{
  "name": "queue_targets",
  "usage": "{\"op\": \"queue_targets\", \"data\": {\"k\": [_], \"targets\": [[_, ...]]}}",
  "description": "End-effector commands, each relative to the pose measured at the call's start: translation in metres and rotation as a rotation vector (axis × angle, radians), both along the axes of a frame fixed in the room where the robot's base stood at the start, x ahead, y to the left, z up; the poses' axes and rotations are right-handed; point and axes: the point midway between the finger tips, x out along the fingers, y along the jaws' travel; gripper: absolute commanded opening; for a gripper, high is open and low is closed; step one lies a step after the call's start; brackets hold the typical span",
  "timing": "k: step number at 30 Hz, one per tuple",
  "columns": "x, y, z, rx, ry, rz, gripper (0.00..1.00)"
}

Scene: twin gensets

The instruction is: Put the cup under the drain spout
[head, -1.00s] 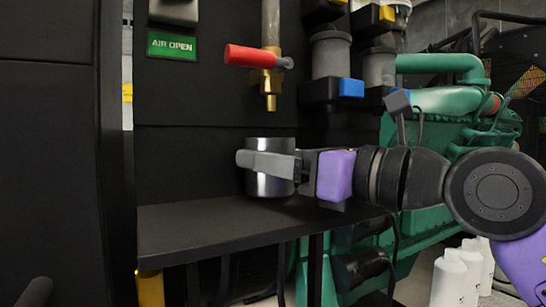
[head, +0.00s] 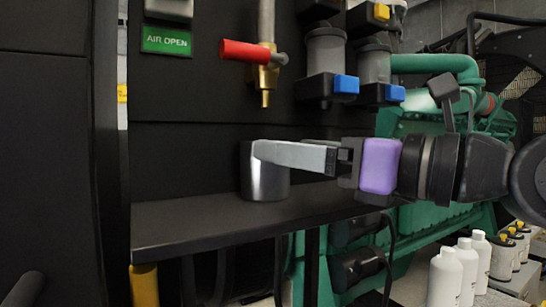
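The cup (head: 264,184) is a shiny metal cylinder. It stands upright on the black shelf (head: 200,228), below the brass drain spout (head: 265,97), with a clear gap between its rim and the spout tip. The spout hangs under a valve with a red handle (head: 245,51). My gripper (head: 258,153) reaches in from the right. One grey finger lies across the front of the cup's upper part, its tip short of the cup's left edge. The other finger is hidden behind the cup. The fingers look open around the cup.
Filter bowls with blue blocks (head: 346,84) hang on the panel above my gripper. A green engine (head: 420,150) is behind my arm. White bottles (head: 446,275) stand at lower right. The shelf is bare left of the cup.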

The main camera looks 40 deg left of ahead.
Motion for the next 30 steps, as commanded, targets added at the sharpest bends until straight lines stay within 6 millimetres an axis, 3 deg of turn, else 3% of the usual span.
{"op": "queue_targets", "data": {"k": [6, 12, 30], "targets": [[0.0, -0.045, -0.006, 0.0, -0.003, -0.001, 0.8], [-0.001, -0.067, -0.006, -0.001, -0.002, 0.001, 0.8], [-0.001, -0.072, -0.005, -0.001, 0.0, 0.002, 0.8]]}}
